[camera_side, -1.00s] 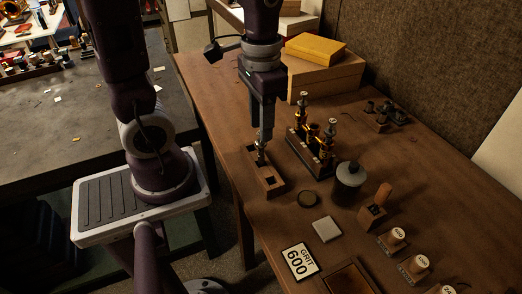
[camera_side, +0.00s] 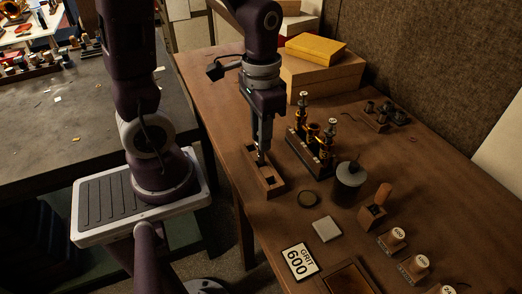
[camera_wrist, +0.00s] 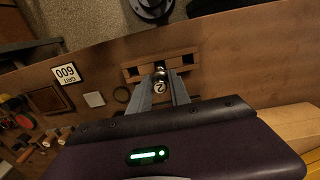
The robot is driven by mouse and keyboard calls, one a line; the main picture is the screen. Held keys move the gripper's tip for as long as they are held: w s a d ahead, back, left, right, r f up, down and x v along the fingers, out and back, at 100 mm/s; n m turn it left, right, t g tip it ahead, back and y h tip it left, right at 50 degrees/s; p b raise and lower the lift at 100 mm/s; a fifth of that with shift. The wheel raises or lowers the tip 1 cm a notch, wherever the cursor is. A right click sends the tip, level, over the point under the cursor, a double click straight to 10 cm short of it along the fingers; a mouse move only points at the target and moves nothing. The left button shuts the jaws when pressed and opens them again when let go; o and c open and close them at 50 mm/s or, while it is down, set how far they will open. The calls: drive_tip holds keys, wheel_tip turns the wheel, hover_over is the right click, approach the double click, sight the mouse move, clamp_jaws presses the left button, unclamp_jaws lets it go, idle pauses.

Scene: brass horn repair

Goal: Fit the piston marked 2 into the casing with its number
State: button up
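The piston marked 2 (camera_wrist: 160,87) stands in the narrow wooden rack (camera_side: 272,184), its numbered silver cap facing up in the wrist view. My gripper (camera_side: 262,155) points straight down over the rack, its two fingers on either side of the piston's upper part. The fingers look apart around the cap; contact is not clear. They hide most of the piston in the side view. The brass valve casings (camera_side: 314,131) stand on a dark base right of the rack. The two outer casings carry tall silver-topped parts; the middle is lower. Casing numbers are not readable.
A dark round canister (camera_side: 349,184) and a small ring (camera_side: 308,199) lie right of the rack. A wooden block with a handle (camera_side: 373,213), a grey pad (camera_side: 326,229) and a grit 600 card (camera_side: 301,261) are nearer. Boxes (camera_side: 322,72) stand behind.

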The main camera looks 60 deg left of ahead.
clamp_jaws()
drive_tip(key=shift+r, duration=3.95)
drive_tip(key=w+r, duration=0.3)
drive_tip(key=w, duration=0.3)
drive_tip(key=w+r, duration=0.4)
drive_tip(key=w, duration=0.3)
drive_tip(key=shift+w+r, duration=0.25)
drive_tip(key=shift+f, duration=2.4)
